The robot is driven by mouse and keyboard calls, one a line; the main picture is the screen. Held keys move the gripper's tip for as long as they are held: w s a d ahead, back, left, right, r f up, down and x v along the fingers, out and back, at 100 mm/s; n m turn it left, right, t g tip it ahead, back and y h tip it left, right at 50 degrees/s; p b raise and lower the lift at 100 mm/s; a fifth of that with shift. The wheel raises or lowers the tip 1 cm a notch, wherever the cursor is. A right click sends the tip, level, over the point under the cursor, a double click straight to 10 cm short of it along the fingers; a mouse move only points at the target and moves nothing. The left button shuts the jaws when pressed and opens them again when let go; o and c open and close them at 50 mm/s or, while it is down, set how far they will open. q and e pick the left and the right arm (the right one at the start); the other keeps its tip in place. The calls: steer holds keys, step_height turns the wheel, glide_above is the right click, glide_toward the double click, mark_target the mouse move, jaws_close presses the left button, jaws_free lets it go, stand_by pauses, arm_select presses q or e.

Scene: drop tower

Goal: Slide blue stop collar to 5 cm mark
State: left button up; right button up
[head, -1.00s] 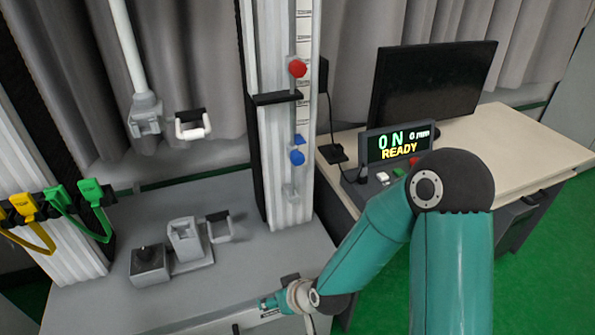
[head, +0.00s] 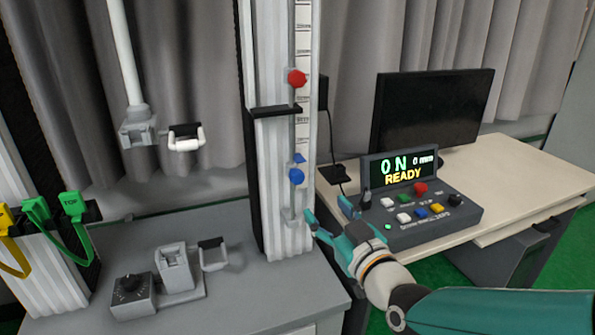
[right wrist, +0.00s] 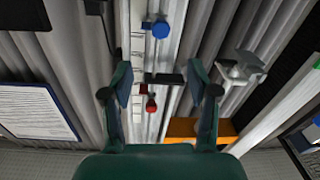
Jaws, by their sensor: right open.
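The blue stop collar (head: 297,176), with a round blue knob, sits low on the scale strip (head: 303,130) of the tower column, below a red knob (head: 297,78). A small blue pointer shows just above it. The scale's numbers are too small to read. My right gripper (head: 327,211) is open and empty, lower right of the collar and apart from it. In the right wrist view, upside down, the blue knob (right wrist: 160,29) shows beyond the open fingers (right wrist: 160,78), with the red knob (right wrist: 151,104) lower down. My left gripper is not in view.
A black bracket (head: 275,111) crosses the column between the knobs. A control box (head: 430,226) reading 0 N, 0 mm, READY stands on the desk (head: 520,170) close to my right gripper. A monitor (head: 432,118) stands behind. The grey bench (head: 240,300) has free room in front.

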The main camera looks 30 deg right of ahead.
mark_target(299, 179)
steer(key=w+d, duration=0.1)
steer(key=w, duration=0.4)
steer(key=w+p, duration=0.1)
steer(key=w, duration=0.3)
steer(key=w+d+p, duration=0.1)
steer(key=w, duration=0.4)
steer(key=shift+w+d+f, duration=0.1)
steer(key=shift+w+d, duration=0.2)
jaws_close()
